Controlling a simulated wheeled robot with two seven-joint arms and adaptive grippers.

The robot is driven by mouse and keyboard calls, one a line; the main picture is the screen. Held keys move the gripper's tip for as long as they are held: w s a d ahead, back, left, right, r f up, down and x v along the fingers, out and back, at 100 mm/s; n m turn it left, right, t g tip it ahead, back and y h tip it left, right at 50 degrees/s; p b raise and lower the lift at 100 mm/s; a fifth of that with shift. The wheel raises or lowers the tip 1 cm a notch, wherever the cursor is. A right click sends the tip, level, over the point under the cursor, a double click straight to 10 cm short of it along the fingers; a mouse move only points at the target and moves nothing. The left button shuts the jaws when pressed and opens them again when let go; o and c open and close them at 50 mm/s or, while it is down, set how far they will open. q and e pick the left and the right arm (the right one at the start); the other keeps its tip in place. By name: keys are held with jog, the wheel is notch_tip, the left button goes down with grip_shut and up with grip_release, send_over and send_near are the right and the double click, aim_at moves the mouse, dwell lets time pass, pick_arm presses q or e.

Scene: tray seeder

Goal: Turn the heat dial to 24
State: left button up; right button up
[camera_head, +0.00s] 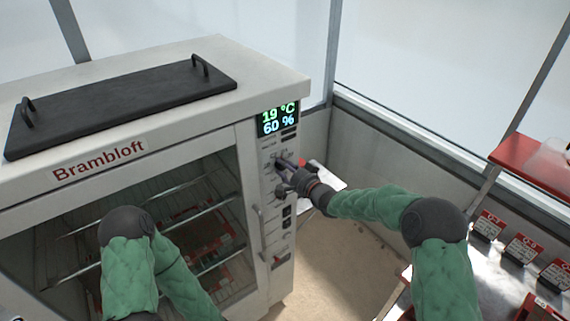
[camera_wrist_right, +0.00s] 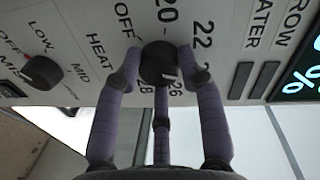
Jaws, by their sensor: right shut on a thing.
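The heat dial (camera_wrist_right: 159,62) is a small black knob on the cabinet's pale control panel. In the right wrist view, OFF, 20, 22, 26 and 28 show around it; the spot between 22 and 26 is covered by a finger. My right gripper (camera_wrist_right: 160,72) has its purple-grey fingers closed around the dial. In the head view my right gripper (camera_head: 283,166) reaches the panel below the display and hides the dial. The display (camera_head: 278,118) reads 19 °C and 60 %. My left arm shows at lower left, but its gripper is out of view.
A second black knob (camera_wrist_right: 42,72) with OFF, LOW and MID marks sits beside the dial in the wrist view. The Brambloft cabinet (camera_head: 180,130) has a glass door and a black lid on top. A bench with red-labelled packets (camera_head: 522,248) stands at right.

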jog(key=shift+w+d+r+m+p, duration=0.15)
jog(key=shift+m+p, duration=0.15)
jog(key=shift+m, duration=0.2)
jog(key=o, duration=1.1)
jog(key=shift+o, duration=0.2)
jog(key=f+v, duration=0.1)
jog(key=v, duration=1.1)
jog(key=shift+r, duration=0.3)
